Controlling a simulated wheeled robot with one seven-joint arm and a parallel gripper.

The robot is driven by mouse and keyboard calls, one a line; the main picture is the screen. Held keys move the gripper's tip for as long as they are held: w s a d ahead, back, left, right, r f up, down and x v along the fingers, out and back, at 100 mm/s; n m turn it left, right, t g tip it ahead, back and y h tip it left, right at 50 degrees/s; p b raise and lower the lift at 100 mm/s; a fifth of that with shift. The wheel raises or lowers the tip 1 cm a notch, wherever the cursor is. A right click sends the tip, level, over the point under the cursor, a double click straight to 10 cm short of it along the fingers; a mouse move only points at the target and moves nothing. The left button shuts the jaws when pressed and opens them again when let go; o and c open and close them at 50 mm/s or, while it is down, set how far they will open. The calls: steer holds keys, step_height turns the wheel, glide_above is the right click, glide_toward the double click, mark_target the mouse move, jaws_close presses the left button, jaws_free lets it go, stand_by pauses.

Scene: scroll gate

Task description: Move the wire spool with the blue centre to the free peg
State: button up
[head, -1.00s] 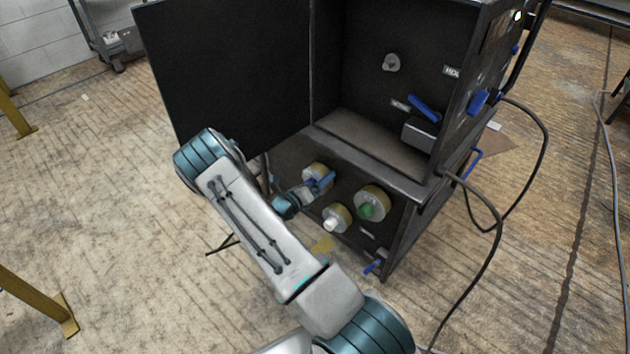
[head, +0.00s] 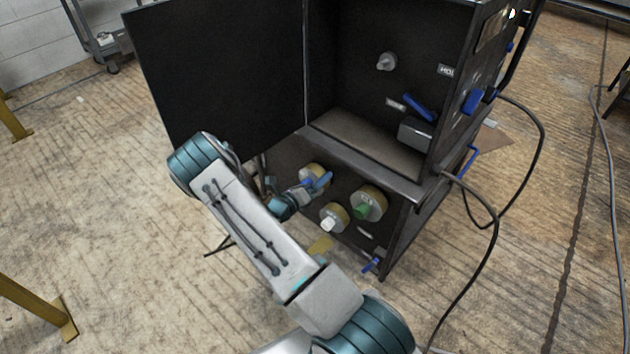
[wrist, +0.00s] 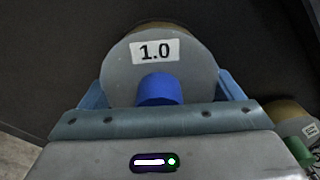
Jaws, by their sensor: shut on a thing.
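The wire spool with the blue centre (wrist: 190,62) fills the upper middle of the wrist view, labelled 1.0. Its pale front face points at the camera. My gripper (wrist: 160,88) is shut on it, with a blue finger on each side. In the head view the same spool (head: 311,171) is at the cabinet's lower front panel, partly hidden behind my gripper (head: 317,183). I cannot tell whether it still sits on a peg. A grey round stub (head: 387,61), seemingly the free peg, sticks out bare from the upper compartment's back wall.
A green-centred spool (head: 370,203) and a white-centred spool (head: 334,218) sit on the lower panel, right of my gripper. A large black door (head: 225,75) stands open at left. A blue handle (head: 418,106) is inside the upper compartment. Cables hang at right.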

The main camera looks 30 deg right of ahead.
steer(key=shift+a, duration=0.25)
steer(key=p+v, duration=0.1)
steer(key=v, duration=0.6)
steer(key=shift+a+p, duration=0.15)
steer(key=shift+p, duration=0.2)
stand_by(1.0)
steer(key=shift+s+a, duration=0.1)
steer(key=shift+s, duration=0.05)
